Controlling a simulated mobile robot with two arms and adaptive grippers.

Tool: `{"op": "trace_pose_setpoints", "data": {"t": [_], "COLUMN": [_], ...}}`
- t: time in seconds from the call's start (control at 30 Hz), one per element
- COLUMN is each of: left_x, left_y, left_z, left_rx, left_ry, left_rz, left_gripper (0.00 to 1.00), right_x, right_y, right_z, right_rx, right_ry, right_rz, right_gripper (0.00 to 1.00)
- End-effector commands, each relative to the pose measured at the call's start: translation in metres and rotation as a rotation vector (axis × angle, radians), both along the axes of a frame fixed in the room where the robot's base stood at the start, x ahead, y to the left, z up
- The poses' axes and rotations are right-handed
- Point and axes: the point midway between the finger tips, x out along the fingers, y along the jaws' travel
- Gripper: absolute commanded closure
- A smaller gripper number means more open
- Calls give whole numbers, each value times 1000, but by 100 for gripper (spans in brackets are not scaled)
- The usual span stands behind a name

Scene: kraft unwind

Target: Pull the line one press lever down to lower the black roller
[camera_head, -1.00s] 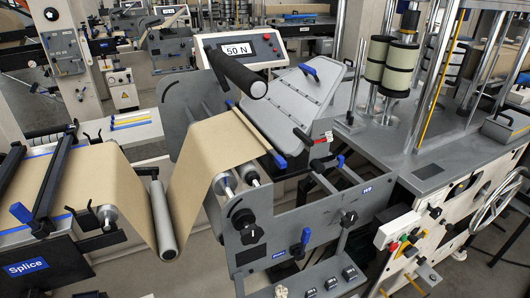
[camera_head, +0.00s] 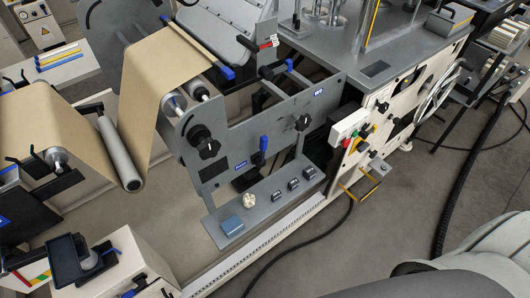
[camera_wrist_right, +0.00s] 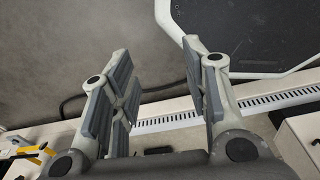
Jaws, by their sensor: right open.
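A lever with a blue handle (camera_head: 263,145) stands on the grey side plate of the machine, beside a small blue label, in the head view. It looks like the press lever, but I cannot read the label clearly. Only the dark end of the black roller (camera_head: 188,2) seems to show at the top edge; the rest is out of frame. My right gripper (camera_wrist_right: 155,65) is open and empty in the right wrist view, above the floor and a white slotted rail. No lever shows between its fingers. My left gripper is not in view.
The brown web (camera_head: 145,85) runs over rollers at left. A control ledge (camera_head: 265,205) with several switches juts out below the side plate. Bare floor (camera_head: 330,245) lies in front, crossed by a black cable.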

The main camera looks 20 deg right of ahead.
Motion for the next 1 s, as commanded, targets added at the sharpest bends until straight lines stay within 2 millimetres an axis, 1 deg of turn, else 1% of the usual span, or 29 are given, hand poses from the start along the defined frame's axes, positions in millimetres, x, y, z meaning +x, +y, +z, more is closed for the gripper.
{"op": "trace_pose_setpoints", "data": {"t": [0.47,0.53,0.57,0.63,0.67,0.77,0.8,0.83,0.87,0.9,0.97,1.0], "left_x": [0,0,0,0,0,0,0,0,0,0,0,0], "left_y": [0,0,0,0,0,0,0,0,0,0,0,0], "left_z": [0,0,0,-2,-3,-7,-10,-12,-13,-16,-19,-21], "left_rx": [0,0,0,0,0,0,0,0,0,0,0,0], "left_ry": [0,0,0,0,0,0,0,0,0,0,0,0], "left_rz": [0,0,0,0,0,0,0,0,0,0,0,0], "left_gripper": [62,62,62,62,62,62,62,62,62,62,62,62], "right_x": [0,0,2,17,28,84,114,137,161,192,234,261], "right_y": [0,-1,-2,-3,-4,-10,-13,-15,-17,-20,-24,-26], "right_z": [0,0,0,1,3,14,23,32,42,59,86,107], "right_rx": [0,-1,-2,-2,-1,4,10,17,26,40,66,87], "right_ry": [0,0,-6,-40,-66,-201,-275,-333,-395,-477,-597,-674], "right_rz": [0,1,0,-9,-16,-52,-71,-85,-101,-117,-136,-146], "right_gripper": [57,61,61,61,61,61,61,61,61,61,61,61]}}
